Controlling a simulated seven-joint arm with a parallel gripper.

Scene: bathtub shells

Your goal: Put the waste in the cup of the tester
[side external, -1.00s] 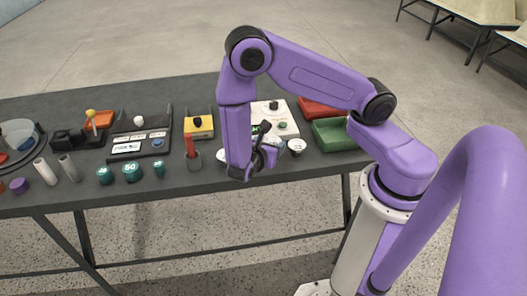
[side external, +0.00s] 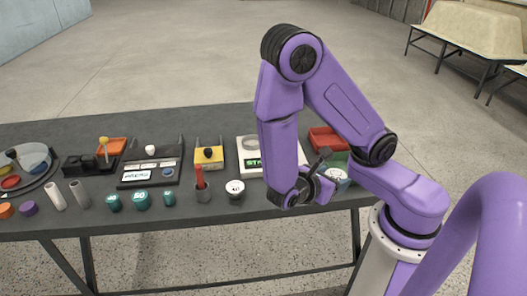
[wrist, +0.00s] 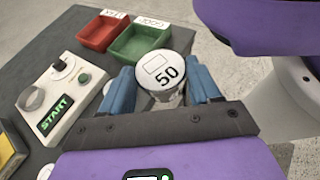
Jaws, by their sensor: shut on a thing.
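My gripper (side external: 318,186) (wrist: 161,78) is shut on a jar with a white round lid (wrist: 168,70) marked 50, its clear body partly hidden between the blue fingers. A white lid (side external: 337,176) also shows beside the gripper in the side view. The white tester (side external: 279,147) (wrist: 84,72) has a green START display, a dark knob and a round grey cup (wrist: 31,99). The tester lies left of my gripper in both views, and the held jar is apart from it. I cannot see anything that is plainly waste.
A red bin (wrist: 104,31) and a green bin (wrist: 140,42) with label tags stand just beyond the held jar. Another white-lidded jar (side external: 235,187) stands in front of the tester. A yellow box (side external: 209,160), a red-handled holder (side external: 201,190) and teal weights (side external: 141,200) stand farther left.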

